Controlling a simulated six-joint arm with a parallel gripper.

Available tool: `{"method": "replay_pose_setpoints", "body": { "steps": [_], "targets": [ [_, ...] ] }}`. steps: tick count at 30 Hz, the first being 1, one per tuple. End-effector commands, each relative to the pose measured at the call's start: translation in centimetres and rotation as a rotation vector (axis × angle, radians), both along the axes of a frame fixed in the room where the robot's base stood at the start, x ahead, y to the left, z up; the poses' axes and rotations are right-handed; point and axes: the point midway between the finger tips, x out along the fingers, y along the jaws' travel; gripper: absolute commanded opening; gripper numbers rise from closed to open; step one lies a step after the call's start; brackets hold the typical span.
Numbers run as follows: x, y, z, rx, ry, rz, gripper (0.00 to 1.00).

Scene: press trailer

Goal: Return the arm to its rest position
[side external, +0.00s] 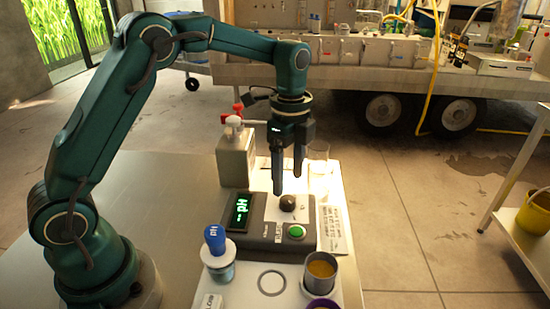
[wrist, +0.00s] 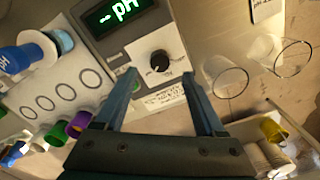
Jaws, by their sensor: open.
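My gripper (side external: 287,184) hangs pointing down above the pH meter (side external: 266,228) on the table, its two fingers apart with nothing between them. In the wrist view my gripper (wrist: 158,80) shows its fingers on either side of the meter's black knob (wrist: 160,61). The fingertips look to be above the knob, though the exact gap is hard to tell. The meter's display (side external: 240,211) is lit green and reads "-- pH". A green button (side external: 296,232) sits at the meter's front. My arm is bent, reaching over from the left.
A blue-capped pH probe (side external: 215,240) stands front left, and a cup of amber liquid (side external: 321,269) front right. A grey box with red and white handles (side external: 236,158) stands behind the meter. Clear glasses (wrist: 225,76) stand beside it. The table's left part is bare.

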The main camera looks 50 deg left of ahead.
Motion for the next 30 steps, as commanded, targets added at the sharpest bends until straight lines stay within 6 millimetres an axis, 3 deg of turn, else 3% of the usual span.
{"method": "replay_pose_setpoints", "body": {
  "steps": [3,8,12,18,23,30],
  "targets": [
    [0.2,0.0,1.0,0.000,-0.030,-0.001,0.72],
    [-0.5,-0.1,5.0,0.002,-0.124,-0.003,0.72],
    [-3.0,-0.3,8.5,-0.004,-0.211,0.062,0.72],
    [-7.4,-0.4,11.4,-0.041,-0.323,0.263,0.72],
    [-11.2,-0.6,11.9,-0.096,-0.399,0.473,0.72],
    [-16.2,-0.7,10.0,-0.214,-0.466,0.844,0.72]
  ]
}}
